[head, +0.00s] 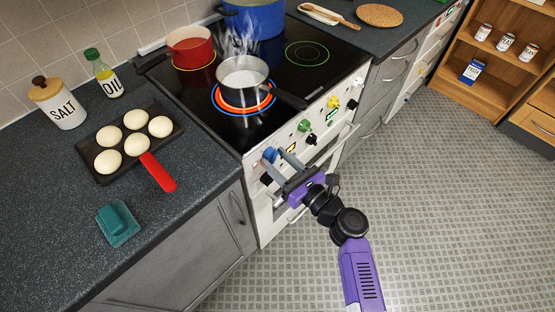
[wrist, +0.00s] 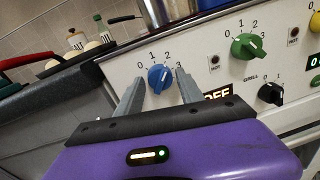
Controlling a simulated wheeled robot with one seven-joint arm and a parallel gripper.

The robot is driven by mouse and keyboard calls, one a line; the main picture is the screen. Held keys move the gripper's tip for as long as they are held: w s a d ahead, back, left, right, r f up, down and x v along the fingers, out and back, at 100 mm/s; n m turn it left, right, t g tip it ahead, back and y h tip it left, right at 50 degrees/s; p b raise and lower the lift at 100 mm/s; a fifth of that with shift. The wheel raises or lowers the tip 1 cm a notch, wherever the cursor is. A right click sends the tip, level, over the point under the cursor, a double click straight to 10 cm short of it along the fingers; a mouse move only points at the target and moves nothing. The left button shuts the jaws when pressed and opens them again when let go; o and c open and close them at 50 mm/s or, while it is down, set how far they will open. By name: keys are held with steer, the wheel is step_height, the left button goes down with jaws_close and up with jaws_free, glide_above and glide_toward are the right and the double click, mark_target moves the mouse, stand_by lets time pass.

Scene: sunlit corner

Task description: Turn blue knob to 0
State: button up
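The blue knob (wrist: 160,78) is on the white stove front, with the marks 0, 1, 2 and 3 in an arc above it. Its pale pointer line leans up and right, seemingly near the 2. In the head view the blue knob (head: 270,155) is at the left end of the panel, partly hidden by my fingers. My gripper (wrist: 160,84) is open, with one grey finger on each side of the knob and a visible gap to each. In the head view my gripper (head: 279,160) is close to the panel.
A green knob (wrist: 247,46) and a black grill knob (wrist: 270,93) are to the right. A steaming pot (head: 243,78) stands on a glowing ring, its handle toward the front. A red-handled pan (head: 122,165) of buns is on the left counter. The floor is clear.

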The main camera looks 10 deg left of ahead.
jaws_close()
steer(key=shift+f+n+b, duration=0.15)
steer(key=shift+n+b, duration=0.25)
steer(key=shift+b, duration=0.05)
steer(key=shift+d+f+n+y+b, duration=0.1)
steer(key=shift+n+y+b, duration=0.2)
steer(key=shift+n+b, duration=3.65)
steer(key=shift+n+y+b, duration=0.3)
steer(key=shift+n+b, duration=3.55)
steer(key=shift+n, duration=0.1)
steer(key=shift+o, duration=2)
jaws_free()
